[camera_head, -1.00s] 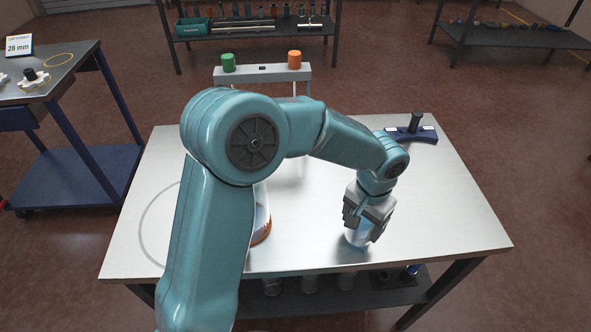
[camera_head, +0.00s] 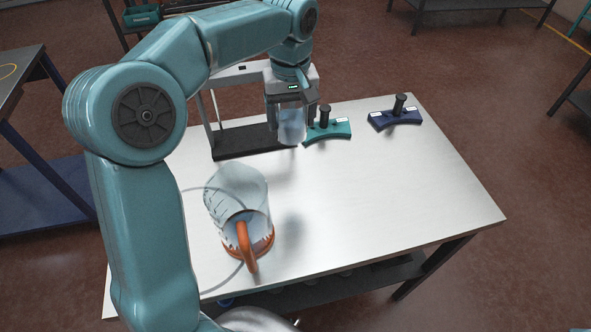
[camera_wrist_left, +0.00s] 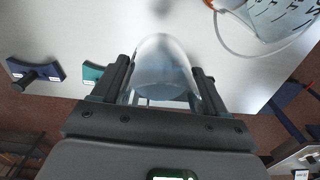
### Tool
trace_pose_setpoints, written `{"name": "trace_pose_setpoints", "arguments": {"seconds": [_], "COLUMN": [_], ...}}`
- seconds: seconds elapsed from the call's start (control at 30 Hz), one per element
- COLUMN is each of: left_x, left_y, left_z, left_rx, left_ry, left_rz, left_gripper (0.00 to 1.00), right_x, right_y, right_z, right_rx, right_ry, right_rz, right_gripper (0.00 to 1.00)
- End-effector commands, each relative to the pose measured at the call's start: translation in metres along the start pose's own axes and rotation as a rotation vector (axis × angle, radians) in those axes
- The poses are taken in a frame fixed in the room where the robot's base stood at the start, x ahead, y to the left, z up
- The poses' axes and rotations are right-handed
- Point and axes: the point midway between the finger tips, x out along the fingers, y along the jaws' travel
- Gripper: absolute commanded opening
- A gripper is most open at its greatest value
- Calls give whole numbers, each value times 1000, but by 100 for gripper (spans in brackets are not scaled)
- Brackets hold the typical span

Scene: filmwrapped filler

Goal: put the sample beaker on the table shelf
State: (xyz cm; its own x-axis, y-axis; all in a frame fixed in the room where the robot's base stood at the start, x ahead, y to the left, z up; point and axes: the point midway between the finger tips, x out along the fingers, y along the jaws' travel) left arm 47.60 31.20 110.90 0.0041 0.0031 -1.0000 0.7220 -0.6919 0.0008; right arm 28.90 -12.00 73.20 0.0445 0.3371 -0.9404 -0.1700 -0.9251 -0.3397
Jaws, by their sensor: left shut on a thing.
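My left gripper (camera_head: 290,112) is shut on a clear beaker with bluish contents (camera_head: 291,128), held over the back part of the steel table (camera_head: 400,190). The beaker appears raised above the tabletop. In the left wrist view the beaker (camera_wrist_left: 165,72) sits between the two dark fingers of the gripper (camera_wrist_left: 162,85). The table shelf (camera_head: 385,272) is a dark board under the tabletop, partly hidden by it. Several clear vessels on it show only in part. My right gripper is not in view.
A large clear jug with an orange base and handle (camera_head: 255,235) stands front left on the table. At the back are a stand (camera_head: 240,142), a teal holder (camera_head: 328,131) and a navy holder (camera_head: 397,118). The table's right half is mostly clear.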

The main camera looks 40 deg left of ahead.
Motion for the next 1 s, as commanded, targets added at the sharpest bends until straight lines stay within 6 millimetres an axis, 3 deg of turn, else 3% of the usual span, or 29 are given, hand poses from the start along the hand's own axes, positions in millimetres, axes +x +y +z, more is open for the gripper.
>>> {"name": "trace_pose_setpoints", "arguments": {"seconds": [0.07,0.13,0.5,0.6,1.0], "left_x": [-6,3,108,129,181], "left_y": [-6,-7,-9,-9,-10], "left_z": [-2,-1,0,-2,-4], "left_rx": [-43,-59,-57,-55,-56], "left_ry": [-3,-6,-9,-7,-6], "left_rz": [1,0,-1,-1,0], "left_gripper": [29,29,29,29,29], "right_x": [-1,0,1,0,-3], "right_y": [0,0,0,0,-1], "right_z": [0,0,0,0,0], "right_rx": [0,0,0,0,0], "right_ry": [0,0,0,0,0], "right_rz": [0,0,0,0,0], "right_gripper": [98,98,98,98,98]}}
